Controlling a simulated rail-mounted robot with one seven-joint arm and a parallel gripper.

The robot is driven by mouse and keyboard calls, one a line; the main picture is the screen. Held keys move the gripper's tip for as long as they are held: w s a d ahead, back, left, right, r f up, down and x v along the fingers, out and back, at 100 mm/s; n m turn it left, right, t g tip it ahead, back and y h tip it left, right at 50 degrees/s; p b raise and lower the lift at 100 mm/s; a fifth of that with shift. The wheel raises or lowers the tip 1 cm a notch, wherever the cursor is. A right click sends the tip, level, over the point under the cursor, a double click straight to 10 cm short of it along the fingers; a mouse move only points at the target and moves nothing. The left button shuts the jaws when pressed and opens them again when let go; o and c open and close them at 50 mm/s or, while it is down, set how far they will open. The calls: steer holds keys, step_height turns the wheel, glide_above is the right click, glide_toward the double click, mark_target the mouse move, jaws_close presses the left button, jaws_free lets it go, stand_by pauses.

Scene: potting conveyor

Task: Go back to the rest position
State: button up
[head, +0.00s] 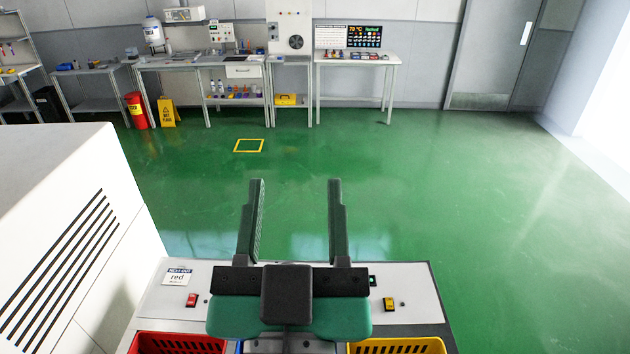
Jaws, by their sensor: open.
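My gripper (295,205) shows at the lower middle of the head view, with its two dark fingers spread wide apart. It is open, and nothing is between the fingers. The fingers point away from me, toward the green floor (420,190). The green and black gripper body covers the middle of the light grey panel (225,283) in front of me.
A red crate (175,345) and a yellow crate (400,346) stand at the bottom edge. The panel carries a red switch (192,300), a yellow switch (389,304) and a "red" label (176,277). A white cabinet (60,230) stands close on the left. Workbenches (357,60) line the far wall.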

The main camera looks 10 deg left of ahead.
steer(key=s+d+r+m+t+h, duration=0.1)
steer(key=s+d+r+t+h, duration=0.1)
steer(key=s+d+r, duration=0.2)
step_height(320, 180, up, 3)
steer(key=shift+s+d+r+t, duration=0.1)
steer(key=shift+s+d+t, duration=0.1)
steer(key=shift+t, duration=0.2)
step_height(320, 180, up, 2)
steer(key=shift+w+r+p, duration=0.1)
steer(key=shift+p, duration=1.1)
steer(key=shift+a, duration=0.1)
